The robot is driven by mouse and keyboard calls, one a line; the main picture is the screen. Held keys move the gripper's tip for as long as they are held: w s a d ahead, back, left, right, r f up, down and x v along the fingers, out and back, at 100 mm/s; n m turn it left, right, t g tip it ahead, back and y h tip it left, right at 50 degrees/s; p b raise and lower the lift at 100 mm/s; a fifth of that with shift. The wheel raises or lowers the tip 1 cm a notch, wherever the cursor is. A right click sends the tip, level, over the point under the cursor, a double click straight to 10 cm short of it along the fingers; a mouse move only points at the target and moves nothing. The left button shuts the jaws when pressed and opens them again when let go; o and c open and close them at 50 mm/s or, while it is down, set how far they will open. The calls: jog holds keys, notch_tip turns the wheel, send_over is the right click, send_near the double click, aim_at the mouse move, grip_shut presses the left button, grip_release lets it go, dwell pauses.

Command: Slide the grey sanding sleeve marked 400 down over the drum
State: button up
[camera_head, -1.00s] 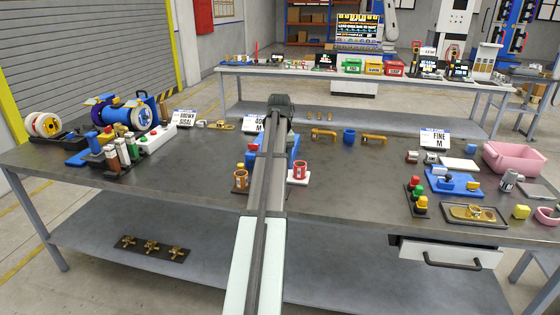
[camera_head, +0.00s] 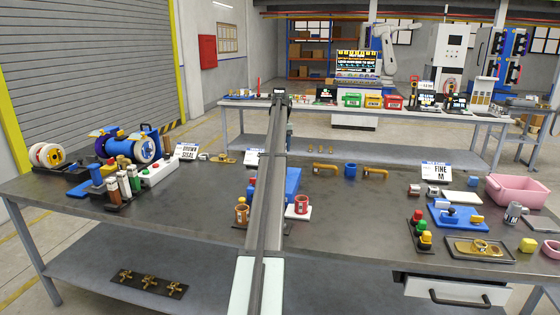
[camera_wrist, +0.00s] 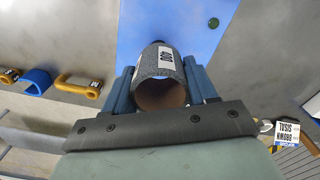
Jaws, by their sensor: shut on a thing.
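The grey sanding sleeve (camera_wrist: 157,68) shows in the wrist view with a white label, upside down to me, that seems to read 400. My gripper (camera_wrist: 161,88) is shut on it, with a blue finger on each side. The sleeve's open end faces the camera and looks hollow. A blue board (camera_wrist: 185,20) lies beyond it. A small dark thing shows at the sleeve's far edge; I cannot tell whether it is the drum. In the head view my arm covers the middle of the blue board (camera_head: 292,182), and the gripper and sleeve cannot be made out clearly.
A pink bin (camera_head: 515,189), a blue fixture (camera_head: 457,215) and a tray (camera_head: 480,249) stand right.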

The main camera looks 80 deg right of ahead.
jog(key=d, duration=0.2)
jog(key=shift+w+d+r, duration=0.2)
jog(key=shift+d+r, duration=0.1)
jog(key=shift+r, duration=0.05)
jog(key=shift+f+m, duration=0.15)
jog(key=shift+m, duration=0.15)
jog(key=shift+f, duration=1.95)
jog(key=shift+a+f, duration=0.1)
jog(key=shift+f, duration=3.6)
jog(key=o, duration=1.1)
jog(key=shift+r, duration=0.15)
